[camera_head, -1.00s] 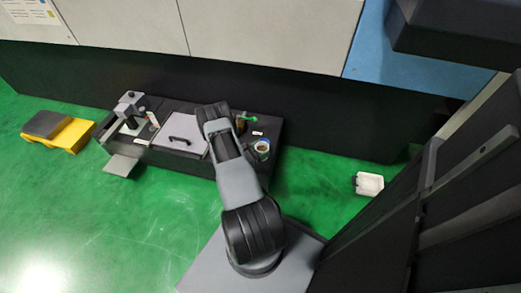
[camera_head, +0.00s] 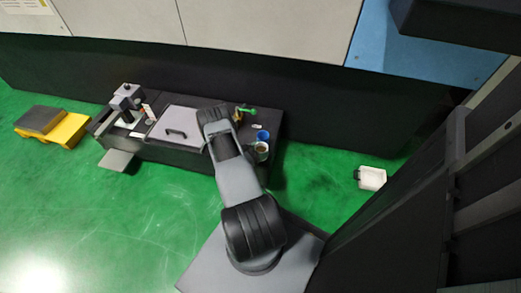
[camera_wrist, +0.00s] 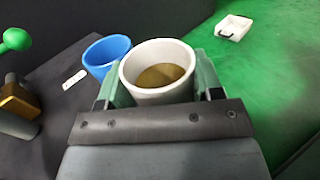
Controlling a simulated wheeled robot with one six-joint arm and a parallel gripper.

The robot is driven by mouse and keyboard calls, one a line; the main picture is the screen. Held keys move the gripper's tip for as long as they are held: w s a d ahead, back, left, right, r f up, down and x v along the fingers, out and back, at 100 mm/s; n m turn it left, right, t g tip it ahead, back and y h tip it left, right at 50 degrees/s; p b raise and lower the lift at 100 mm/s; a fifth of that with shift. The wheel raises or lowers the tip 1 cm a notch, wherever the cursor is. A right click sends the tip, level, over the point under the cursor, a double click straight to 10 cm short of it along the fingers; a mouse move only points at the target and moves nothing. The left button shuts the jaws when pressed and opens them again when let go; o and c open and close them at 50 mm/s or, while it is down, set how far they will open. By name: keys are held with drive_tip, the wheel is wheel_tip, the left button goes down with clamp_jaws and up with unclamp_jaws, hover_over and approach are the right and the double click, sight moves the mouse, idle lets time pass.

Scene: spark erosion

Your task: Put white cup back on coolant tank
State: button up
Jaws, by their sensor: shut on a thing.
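The white cup (camera_wrist: 155,94) is upright between the two green fingers of my gripper (camera_wrist: 160,80), which is shut on it. Brown contents show inside the cup. In the head view the white cup (camera_head: 262,148) is at the right end of the low black coolant tank (camera_head: 190,157), near its front edge. I cannot tell whether its bottom touches the tank top, as its base is hidden. A blue cup (camera_wrist: 106,54) stands just behind and to the left of it in the wrist view. My arm hides part of the tank in the head view.
A green-knobbed fitting (camera_wrist: 15,41) and a small white label (camera_wrist: 74,79) are on the tank top. A grey lid with a handle (camera_head: 176,122) lies further left. A white tray (camera_head: 371,178) is on the green floor at right. A yellow box (camera_head: 65,131) stands at far left.

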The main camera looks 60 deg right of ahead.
drive_tip(key=shift+f+b, duration=0.6)
drive_tip(key=shift+b, duration=0.05)
drive_tip(key=o, duration=1.1)
drive_tip(key=shift+o, duration=0.2)
drive_tip(key=p+v, duration=0.2)
drive_tip(key=v, duration=1.1)
drive_tip(key=shift+w+a, duration=0.2)
drive_tip(key=shift+a, duration=0.15)
drive_tip(key=w+a+r+m+y+p, duration=0.25)
drive_tip(key=r+p, duration=0.25)
drive_tip(key=r, duration=0.7)
drive_tip(key=w+a+r+m+y+p, duration=0.1)
drive_tip(key=a+r+m+y+p, duration=0.3)
drive_tip(key=r, duration=0.7)
drive_tip(key=w+a+r+m+y+p, duration=0.1)
drive_tip(key=r+p, duration=0.5)
drive_tip(key=r, duration=0.6)
drive_tip(key=s+a+r+m+t+y+p, duration=0.1)
drive_tip(key=a+r+t+p, duration=0.3)
drive_tip(key=r, duration=0.8)
drive_tip(key=s+a+r+m+t+y+p, duration=0.2)
drive_tip(key=a+r+p, duration=0.5)
drive_tip(key=r, duration=0.5)
drive_tip(key=s+a+r+m+t+y+p, duration=0.2)
drive_tip(key=s+a+r+t+y+p, duration=0.3)
drive_tip(key=r, duration=0.6)
drive_tip(key=a+p, duration=0.1)
drive_tip(key=a, duration=0.1)
drive_tip(key=shift+a+r+t+p, duration=0.3)
drive_tip(key=shift+r, duration=0.1)
